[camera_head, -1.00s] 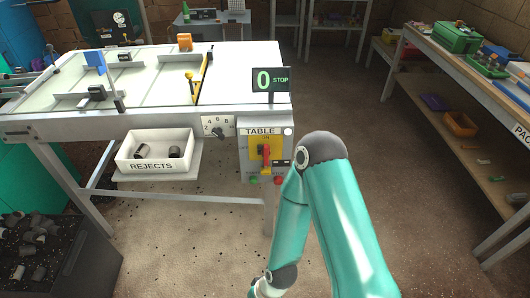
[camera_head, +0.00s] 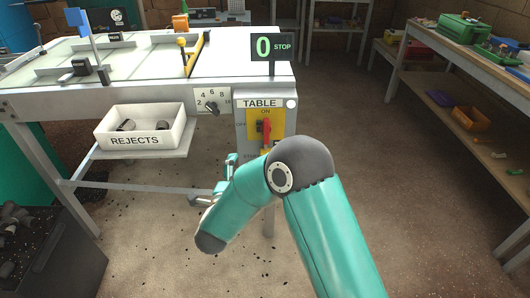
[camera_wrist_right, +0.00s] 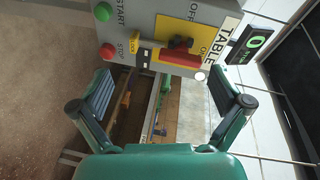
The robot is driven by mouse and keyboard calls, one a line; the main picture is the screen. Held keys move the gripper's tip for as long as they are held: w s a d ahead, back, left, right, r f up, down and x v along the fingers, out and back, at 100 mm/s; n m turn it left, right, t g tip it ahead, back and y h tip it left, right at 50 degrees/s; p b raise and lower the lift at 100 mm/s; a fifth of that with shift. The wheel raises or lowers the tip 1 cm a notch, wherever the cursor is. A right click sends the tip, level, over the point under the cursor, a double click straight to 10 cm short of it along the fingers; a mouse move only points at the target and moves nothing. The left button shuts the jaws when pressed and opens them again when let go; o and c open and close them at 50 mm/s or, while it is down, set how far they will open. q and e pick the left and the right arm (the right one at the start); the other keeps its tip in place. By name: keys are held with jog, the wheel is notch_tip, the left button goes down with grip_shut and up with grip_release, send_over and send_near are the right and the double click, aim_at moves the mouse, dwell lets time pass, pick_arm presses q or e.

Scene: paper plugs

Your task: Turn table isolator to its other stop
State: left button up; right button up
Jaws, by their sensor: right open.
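The table isolator has a red handle (camera_head: 265,129) on a yellow plate (camera_head: 252,122), on the front of a grey box labelled TABLE. The handle stands upright, in line with the ON mark; OFF is marked to its left. In the right wrist view the red handle (camera_wrist_right: 181,56) lies beyond my right gripper (camera_wrist_right: 160,78), between its spread fingers and apart from them. The gripper is open and empty. In the head view, my arm partly hides the gripper and the box's lower part. My left gripper is not in view.
A green START button (camera_wrist_right: 103,11) and red STOP button (camera_wrist_right: 107,52) sit beside the isolator. A display (camera_head: 272,47) above the box reads 0 STOP. A selector dial (camera_head: 211,106) and REJECTS tray (camera_head: 141,133) are to the left. Floor to the right is open.

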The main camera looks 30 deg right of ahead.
aim_at(266, 132)
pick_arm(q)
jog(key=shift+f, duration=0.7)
pick_arm(e)
jog(key=w+d+r+m+h, duration=0.1)
jog(key=w+d, duration=0.1)
jog(key=d, duration=0.3)
jog(key=w+d+r+m+g+h, duration=0.1)
jog(key=w+d+m, duration=0.1)
jog(key=d, duration=0.3)
jog(key=w+d+r+m+h, duration=0.1)
jog(key=w+d, duration=0.3)
jog(key=d, duration=0.1)
jog(key=shift+w+m+g, duration=0.1)
jog(key=shift+m+g, duration=0.2)
jog(key=shift+c, duration=0.2)
